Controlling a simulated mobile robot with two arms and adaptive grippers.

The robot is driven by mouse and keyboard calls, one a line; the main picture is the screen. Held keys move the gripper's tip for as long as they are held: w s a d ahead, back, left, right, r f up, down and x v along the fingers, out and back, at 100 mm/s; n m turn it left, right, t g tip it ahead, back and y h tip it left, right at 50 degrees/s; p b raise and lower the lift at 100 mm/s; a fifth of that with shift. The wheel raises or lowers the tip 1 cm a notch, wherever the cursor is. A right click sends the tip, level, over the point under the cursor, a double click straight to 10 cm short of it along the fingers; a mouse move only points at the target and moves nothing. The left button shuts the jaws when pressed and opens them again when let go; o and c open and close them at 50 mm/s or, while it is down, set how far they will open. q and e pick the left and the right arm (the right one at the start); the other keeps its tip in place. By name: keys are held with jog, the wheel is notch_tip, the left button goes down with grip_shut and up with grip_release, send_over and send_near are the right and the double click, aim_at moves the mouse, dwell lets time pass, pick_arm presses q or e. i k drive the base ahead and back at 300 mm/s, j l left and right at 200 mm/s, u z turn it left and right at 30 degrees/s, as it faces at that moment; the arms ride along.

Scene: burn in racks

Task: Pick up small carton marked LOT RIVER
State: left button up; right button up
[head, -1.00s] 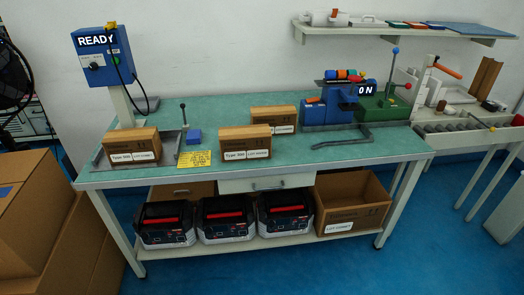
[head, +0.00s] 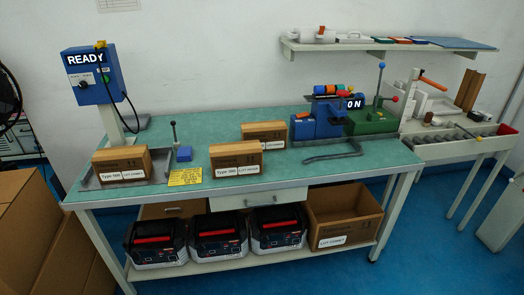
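Three small cartons stand on the green bench top in the head view. One carton (head: 122,166) is at the left on a grey plate under the READY box, one (head: 236,161) is at the middle front edge, and one (head: 264,135) is farther back. Each has white labels on its front; two read "Type" and a number beside a LOT label. The LOT words are too small to read surely, so I cannot tell which is LOT RIVER. Neither of my grippers shows.
A yellow note (head: 185,176) and a small lever stand (head: 183,153) are between the front cartons. A blue and green machine (head: 325,120) marked ON stands at the right. An open box (head: 343,217) and several black-and-red cases are on the lower shelf.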

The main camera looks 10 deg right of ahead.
aim_at(240, 158)
jog(key=i+j+z, duration=0.3)
jog(key=i+j, duration=0.15)
jog(key=j, duration=0.15)
jog(key=i+j+z, duration=0.2)
jog(key=j, duration=0.15)
